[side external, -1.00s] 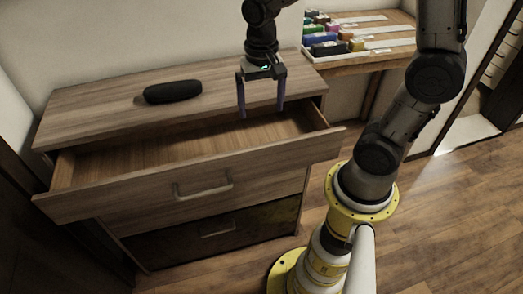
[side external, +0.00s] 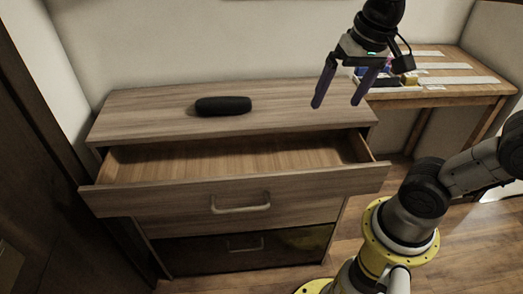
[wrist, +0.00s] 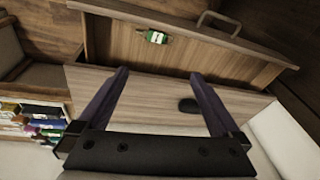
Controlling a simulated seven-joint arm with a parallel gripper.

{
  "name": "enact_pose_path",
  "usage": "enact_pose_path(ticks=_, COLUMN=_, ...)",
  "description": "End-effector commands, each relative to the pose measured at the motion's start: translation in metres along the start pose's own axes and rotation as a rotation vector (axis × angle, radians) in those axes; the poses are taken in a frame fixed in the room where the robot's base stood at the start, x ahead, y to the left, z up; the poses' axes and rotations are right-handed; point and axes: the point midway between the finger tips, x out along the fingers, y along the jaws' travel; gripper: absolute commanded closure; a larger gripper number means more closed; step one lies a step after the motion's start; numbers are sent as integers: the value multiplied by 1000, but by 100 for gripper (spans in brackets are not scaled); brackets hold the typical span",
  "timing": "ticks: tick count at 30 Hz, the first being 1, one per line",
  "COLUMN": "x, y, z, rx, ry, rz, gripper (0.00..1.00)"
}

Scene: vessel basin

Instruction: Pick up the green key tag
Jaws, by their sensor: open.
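The green key tag (wrist: 155,37), green with pale parts, lies inside the open top drawer (wrist: 220,66) in the wrist view. I cannot make it out in the side view, where the drawer's front panel (side external: 150,198) hides part of the inside. My gripper (side external: 337,104) is open and empty, above the right end of the dresser top. In the wrist view, my open gripper (wrist: 159,75) has the tag beyond its fingertips, apart from them.
A dark rounded case (side external: 223,105) lies on the dresser top (side external: 150,117). A wooden desk (side external: 450,92) with small coloured items (wrist: 38,120) stands to the right. A lower dark drawer (side external: 290,245) is closed. The space above the open drawer is clear.

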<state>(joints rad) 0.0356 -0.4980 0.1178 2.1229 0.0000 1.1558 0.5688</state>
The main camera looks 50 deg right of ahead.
Motion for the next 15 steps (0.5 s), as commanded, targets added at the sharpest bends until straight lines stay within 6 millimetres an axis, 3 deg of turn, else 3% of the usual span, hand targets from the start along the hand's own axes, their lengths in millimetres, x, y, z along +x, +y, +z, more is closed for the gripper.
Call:
enact_pose_path(ticks=3, x=0, y=15, z=32, rx=-193, ry=108, rz=-65, gripper=0)
enact_pose_path(ticks=6, x=9, y=24, z=48, rx=-351, ry=179, rz=-91, gripper=0)
enact_pose_path(ticks=11, x=24, y=28, z=55, rx=-531, ry=221, rz=-87, gripper=0)
enact_pose_path(ticks=15, x=24, y=26, z=52, rx=-595, ry=240, rz=-84, gripper=22)
